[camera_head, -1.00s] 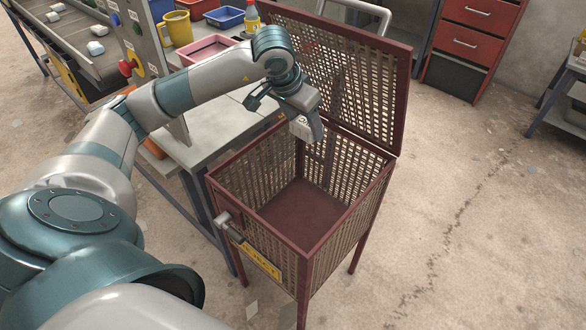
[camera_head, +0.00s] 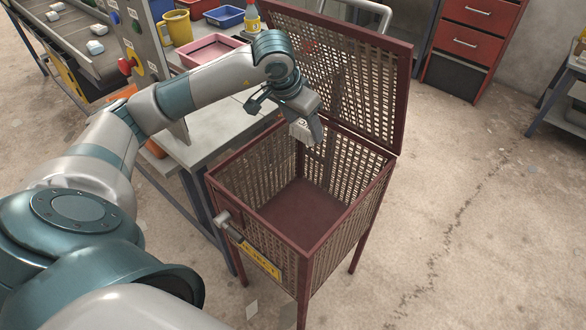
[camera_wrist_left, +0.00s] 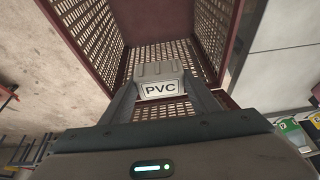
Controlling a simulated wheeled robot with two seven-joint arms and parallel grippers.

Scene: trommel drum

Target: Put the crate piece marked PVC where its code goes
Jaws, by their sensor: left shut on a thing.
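My left gripper (camera_head: 307,126) is shut on a pale grey crate piece (camera_head: 301,131). In the left wrist view the piece (camera_wrist_left: 160,83) sits between the two fingers (camera_wrist_left: 160,97), and its label reads PVC. The gripper holds it over the back part of an open dark red mesh crate (camera_head: 301,262). The crate's front carries a yellow sign reading REJECT (camera_head: 260,262), partly hard to read. Its mesh lid (camera_head: 350,85) stands raised at the back. The crate's floor (camera_head: 302,215) looks empty. My right gripper is not in view.
A grey table (camera_head: 215,130) stands left of the crate with a pink tray (camera_head: 212,50), a yellow mug (camera_head: 177,27) and a blue bin (camera_head: 224,16). A conveyor (camera_head: 85,45) with white pieces is at the far left. Open floor lies to the right.

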